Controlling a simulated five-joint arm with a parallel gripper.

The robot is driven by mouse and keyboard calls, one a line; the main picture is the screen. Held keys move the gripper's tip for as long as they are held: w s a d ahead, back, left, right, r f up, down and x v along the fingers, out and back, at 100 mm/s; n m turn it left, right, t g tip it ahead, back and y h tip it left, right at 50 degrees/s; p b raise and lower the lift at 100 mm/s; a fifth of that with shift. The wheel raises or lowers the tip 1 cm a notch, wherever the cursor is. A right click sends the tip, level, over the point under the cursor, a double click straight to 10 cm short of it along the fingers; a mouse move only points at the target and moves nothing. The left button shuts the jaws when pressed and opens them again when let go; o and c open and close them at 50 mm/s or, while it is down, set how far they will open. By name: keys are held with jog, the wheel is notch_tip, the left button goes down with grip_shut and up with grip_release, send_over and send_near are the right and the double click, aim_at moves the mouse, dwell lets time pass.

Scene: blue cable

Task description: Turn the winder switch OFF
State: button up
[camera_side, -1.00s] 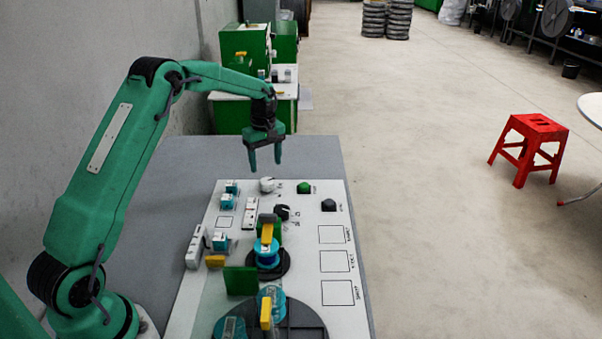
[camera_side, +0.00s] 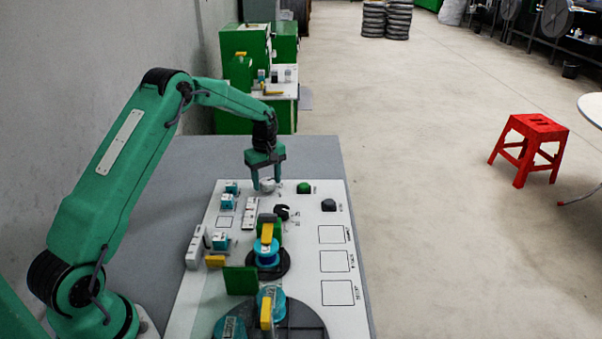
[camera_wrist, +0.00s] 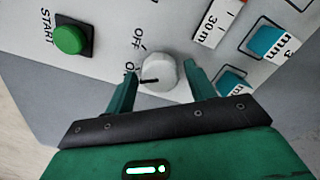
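The winder switch is a round white knob (camera_wrist: 159,73) on the white panel (camera_wrist: 106,18). In the wrist view its dark pointer line points left, toward the lower of two labels. The upper label reads OFF, and the lower one is partly hidden by a finger. My gripper (camera_wrist: 160,88) is open, with one green finger on each side of the knob and a visible gap on the right. I cannot tell whether the left finger touches it. In the side view the gripper (camera_side: 267,186) is low over the knob (camera_side: 268,185) at the panel's far end.
A green START button (camera_wrist: 70,39) is left of the knob in the wrist view. A black knob (camera_side: 281,212) is nearer in the side view. Teal blocks (camera_side: 231,188) stand to the left. The blue spool (camera_side: 267,252) is further forward.

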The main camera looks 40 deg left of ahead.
jog(key=c, duration=0.7)
jog(key=shift+m, duration=0.4)
jog(key=m, duration=1.1)
jog(key=shift+r, duration=0.1)
jog(key=o, duration=1)
jog(key=shift+c, duration=0.2)
